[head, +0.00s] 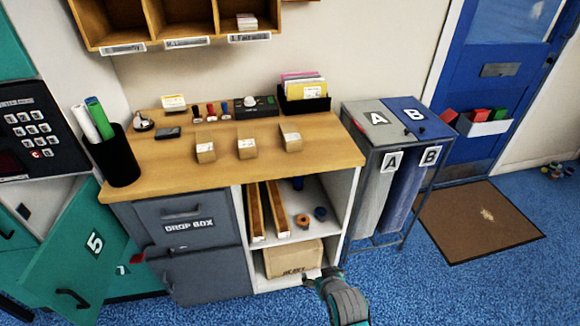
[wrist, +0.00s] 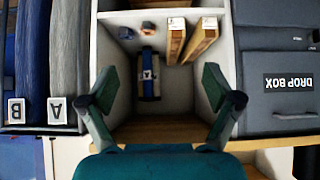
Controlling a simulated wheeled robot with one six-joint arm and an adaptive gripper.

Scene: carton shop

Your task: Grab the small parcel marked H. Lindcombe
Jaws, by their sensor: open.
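Three small brown parcels stand apart in a row on the wooden counter in the head view: a left one (head: 206,148), a middle one (head: 247,147) and a right one (head: 291,139). Each has a white label, too small to read, so I cannot tell which is marked H. Lindcombe. My gripper (head: 320,279) is low in front of the counter's open shelves, below and away from the parcels. In the wrist view my gripper (wrist: 158,82) is open and empty, facing a shelf compartment. No small parcel shows clearly there.
The wooden counter (head: 150,180) also holds a pen cup (head: 121,158), stamps (head: 211,112) and a card tray (head: 305,103). Below are a grey drop box (head: 186,222) and a large carton (head: 292,259). The A/B sack stand (head: 375,135) is right. Labelled pigeonholes (head: 195,22) hang above.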

